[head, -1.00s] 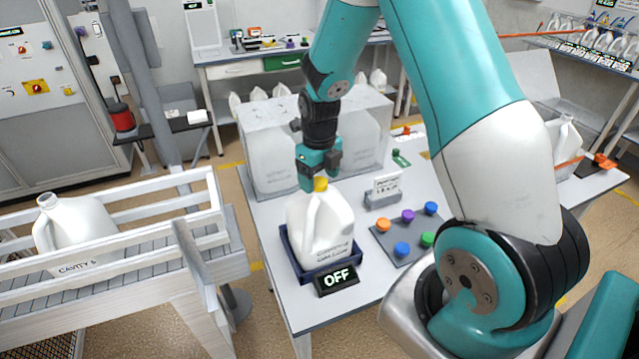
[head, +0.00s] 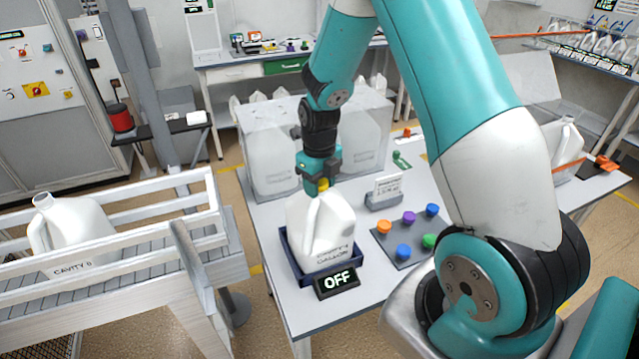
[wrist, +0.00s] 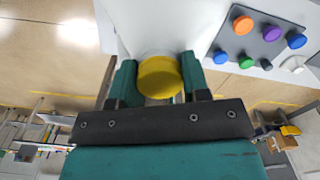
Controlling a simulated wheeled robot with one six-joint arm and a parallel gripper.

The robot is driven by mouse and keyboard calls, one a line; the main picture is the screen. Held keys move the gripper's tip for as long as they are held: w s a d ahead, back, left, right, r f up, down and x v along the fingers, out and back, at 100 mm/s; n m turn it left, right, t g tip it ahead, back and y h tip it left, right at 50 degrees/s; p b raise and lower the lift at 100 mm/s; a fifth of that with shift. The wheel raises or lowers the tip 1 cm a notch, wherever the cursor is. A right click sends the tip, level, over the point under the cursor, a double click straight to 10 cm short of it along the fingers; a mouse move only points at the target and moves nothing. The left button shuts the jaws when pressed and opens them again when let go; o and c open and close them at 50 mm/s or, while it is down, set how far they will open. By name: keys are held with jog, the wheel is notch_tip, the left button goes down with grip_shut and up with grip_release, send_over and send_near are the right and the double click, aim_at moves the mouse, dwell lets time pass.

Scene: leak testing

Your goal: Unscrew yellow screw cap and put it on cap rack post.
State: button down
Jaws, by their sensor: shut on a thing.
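The yellow screw cap (wrist: 160,77) sits between the two fingers of my gripper (wrist: 158,84) in the wrist view. In the head view my gripper (head: 318,184) is directly over the white jug (head: 320,230), shut on the yellow cap (head: 323,185). The cap is at the jug's mouth; I cannot tell whether it is still threaded on. The jug stands upright in a dark blue tray (head: 312,278). The cap rack (head: 396,245) is a grey plate to the right of the jug, with orange, purple, blue and green caps on it. It also shows in the wrist view (wrist: 262,50).
A display reading OFF (head: 338,281) stands in front of the tray. A small sign (head: 384,192) is behind the rack. A clear box with jugs (head: 270,150) is behind. A conveyor (head: 130,265) with another jug (head: 72,228) is at left.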

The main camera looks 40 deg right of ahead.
jog(key=shift+f, duration=0.1)
jog(key=c, duration=0.5)
grip_release()
jog(key=shift+r+p, duration=0.9)
jog(key=shift+r, duration=0.35)
jog(key=shift+r, duration=0.1)
jog(key=shift+r+p, duration=2.3)
jog(key=shift+r, duration=0.6)
